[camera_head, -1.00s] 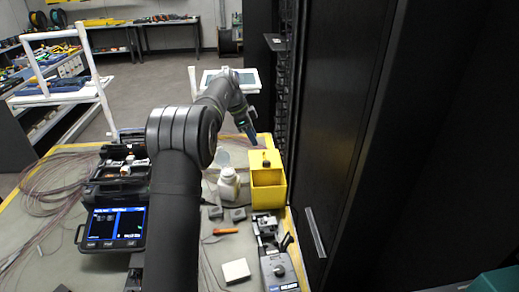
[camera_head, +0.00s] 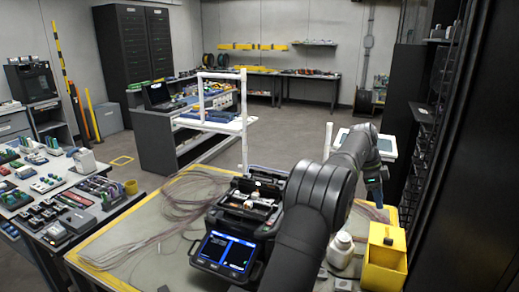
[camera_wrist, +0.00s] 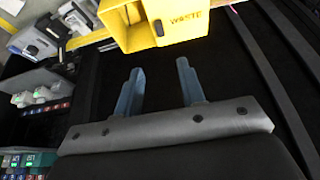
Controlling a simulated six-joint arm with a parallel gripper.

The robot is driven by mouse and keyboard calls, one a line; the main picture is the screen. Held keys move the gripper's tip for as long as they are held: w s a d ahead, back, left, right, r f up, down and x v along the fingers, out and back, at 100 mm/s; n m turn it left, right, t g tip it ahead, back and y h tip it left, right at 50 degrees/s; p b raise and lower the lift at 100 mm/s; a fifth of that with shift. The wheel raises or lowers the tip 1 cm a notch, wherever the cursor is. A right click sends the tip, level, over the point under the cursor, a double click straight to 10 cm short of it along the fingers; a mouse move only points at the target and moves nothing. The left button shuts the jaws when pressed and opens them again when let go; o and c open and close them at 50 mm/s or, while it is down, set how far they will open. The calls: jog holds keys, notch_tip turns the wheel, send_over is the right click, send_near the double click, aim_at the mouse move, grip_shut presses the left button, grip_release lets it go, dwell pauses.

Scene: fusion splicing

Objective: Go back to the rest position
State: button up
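My gripper (camera_wrist: 160,88) shows in the wrist view with its two blue fingers apart and nothing between them. In the head view my gripper (camera_head: 376,200) points down behind the yellow waste bin (camera_head: 384,276), at the right side of the bench. The bin also shows at the top of the wrist view (camera_wrist: 128,32), beyond the fingertips and marked "WASTE". My arm crosses the lower middle of the head view and hides part of the bench.
A fusion splicer (camera_head: 250,210) with a lit screen stands left of my arm. A white bottle (camera_head: 341,252) stands left of the bin. Loose fibers (camera_head: 190,205) lie on the bench. A dark rack (camera_head: 440,150) rises close on the right.

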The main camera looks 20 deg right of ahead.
aim_at(389, 239)
jog(key=x, duration=1.5)
jog(key=shift+s+f, duration=0.1)
jog(key=shift+f, duration=0.3)
jog(key=shift+r, duration=0.15)
jog(key=v, duration=1.7)
jog(key=x, duration=1.7)
jog(key=shift+s+a, duration=0.3)
jog(key=shift+s, duration=0.05)
